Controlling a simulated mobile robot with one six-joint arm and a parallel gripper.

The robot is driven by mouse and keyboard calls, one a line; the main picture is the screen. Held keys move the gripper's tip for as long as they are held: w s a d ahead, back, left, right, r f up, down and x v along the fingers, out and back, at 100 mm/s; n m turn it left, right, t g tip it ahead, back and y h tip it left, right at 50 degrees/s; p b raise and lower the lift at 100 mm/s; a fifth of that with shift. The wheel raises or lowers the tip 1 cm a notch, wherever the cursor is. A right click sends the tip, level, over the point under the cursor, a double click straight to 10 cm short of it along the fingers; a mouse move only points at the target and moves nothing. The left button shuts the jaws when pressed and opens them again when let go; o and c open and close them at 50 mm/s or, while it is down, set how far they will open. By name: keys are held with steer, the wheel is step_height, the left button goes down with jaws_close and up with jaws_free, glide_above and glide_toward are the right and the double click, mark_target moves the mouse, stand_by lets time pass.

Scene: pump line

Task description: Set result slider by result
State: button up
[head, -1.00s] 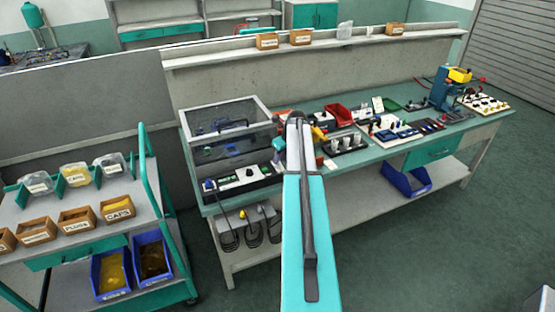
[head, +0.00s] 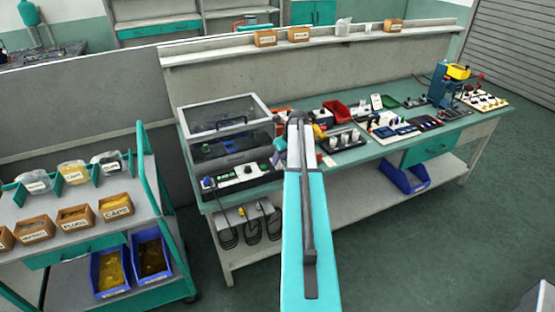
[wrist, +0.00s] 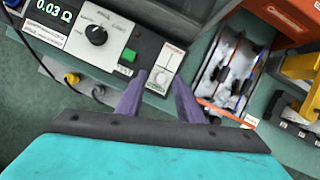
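In the wrist view a small light panel (wrist: 171,57) with a slider (wrist: 161,75) sits at the right end of the tester (wrist: 100,35). The tester's display (wrist: 52,12) reads 0.03 Ω. Beside it are a black knob (wrist: 96,35) and a green button (wrist: 128,55). My gripper (wrist: 160,82) has its two purple fingers apart, with the slider panel seen between and beyond their tips. I cannot tell whether they touch the slider. In the head view the tester (head: 240,174) stands at the bench's front left, and my arm hides part of the area to its right.
A clear-lidded box (head: 225,118) stands behind the tester. A tray with leads (wrist: 232,68) lies right of the slider panel. Yellow and black plugs (wrist: 72,78) are at the tester's front. A cart (head: 80,240) with bins stands left of the bench; the floor in front is open.

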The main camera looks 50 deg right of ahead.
steer(key=shift+s+r, duration=0.35)
steer(key=shift+r, duration=0.3)
steer(key=b+v, duration=0.3)
steer(key=v, duration=0.9)
steer(key=shift+r+b, duration=0.2)
steer(key=shift+b, duration=0.2)
